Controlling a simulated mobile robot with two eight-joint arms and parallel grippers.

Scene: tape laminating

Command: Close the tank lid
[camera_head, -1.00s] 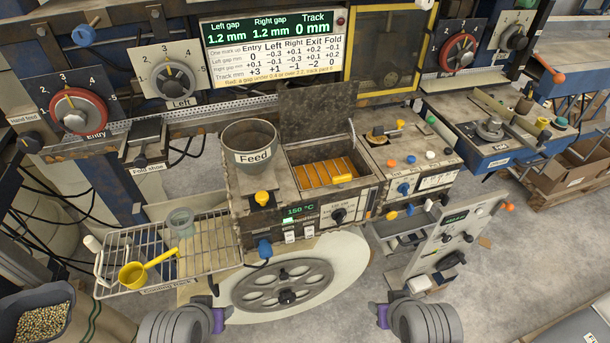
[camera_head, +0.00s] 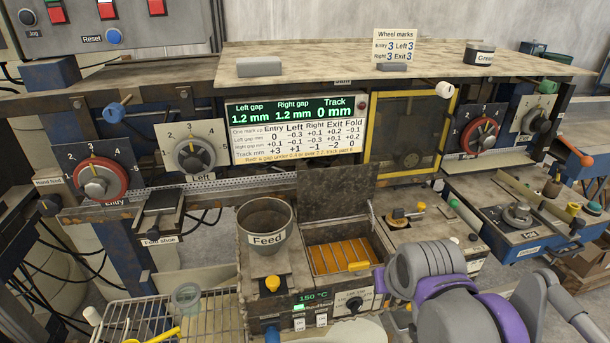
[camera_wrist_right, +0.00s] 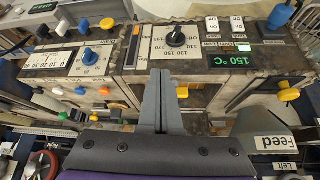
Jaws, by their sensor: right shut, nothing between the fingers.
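The tank lid (camera_head: 336,210) is a dark, worn metal panel standing raised behind the tank in the head view. The tank (camera_head: 338,255) is open, showing orange contents under a grid of bars, with a yellow handle (camera_head: 358,266) at its front right. My right gripper (camera_head: 380,280) is just right of the tank's front, apart from the lid. In the right wrist view its fingers (camera_wrist_right: 164,100) are pressed together, empty, in front of the heater panel. The view is turned over, and a yellow knob (camera_wrist_right: 183,92) shows beside the fingertips. My left gripper is out of view.
The Feed cup (camera_head: 266,232) stands left of the tank, with a yellow knob (camera_head: 271,284) below it. The heater dial (camera_head: 353,302) is on the front panel. A display board (camera_head: 285,130) hangs behind the lid. The wire rack (camera_head: 120,318) is at lower left.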

